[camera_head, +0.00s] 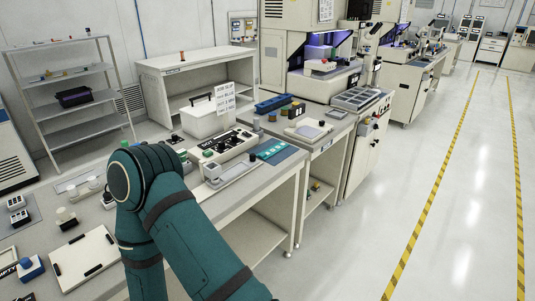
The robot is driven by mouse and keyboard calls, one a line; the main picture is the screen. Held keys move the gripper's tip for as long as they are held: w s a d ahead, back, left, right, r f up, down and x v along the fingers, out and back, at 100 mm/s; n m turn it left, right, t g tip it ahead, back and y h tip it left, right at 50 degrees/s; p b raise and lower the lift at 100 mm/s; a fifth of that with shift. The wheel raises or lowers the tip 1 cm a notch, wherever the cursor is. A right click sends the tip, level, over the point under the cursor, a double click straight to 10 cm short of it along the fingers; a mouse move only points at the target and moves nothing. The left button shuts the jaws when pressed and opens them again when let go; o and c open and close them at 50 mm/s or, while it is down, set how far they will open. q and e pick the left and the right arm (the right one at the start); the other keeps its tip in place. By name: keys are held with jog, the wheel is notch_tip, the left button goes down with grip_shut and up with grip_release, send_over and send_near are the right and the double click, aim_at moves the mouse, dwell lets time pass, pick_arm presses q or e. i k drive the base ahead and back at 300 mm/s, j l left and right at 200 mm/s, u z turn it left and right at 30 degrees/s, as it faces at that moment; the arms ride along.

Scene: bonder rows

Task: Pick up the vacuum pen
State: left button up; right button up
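I cannot pick out the vacuum pen with certainty; small items on the workbench are too small to tell apart, and my arm hides part of the bench. One of my teal arms rises from the bottom edge and bends in front of the bench, left of the middle. Neither of my grippers shows in the head view, so I cannot see whether they hold anything. The long grey workbench (262,183) runs from the lower left toward the machines.
A white lidded box (201,122), a control unit with knobs (224,144) and a teal mat (278,151) are on the bench. A white tray (83,259) lies at lower left. Shelving (66,75) stands at the back left. The floor (440,185) at right is clear.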

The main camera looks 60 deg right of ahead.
aim_at(256, 119)
jog(key=z, duration=2.2)
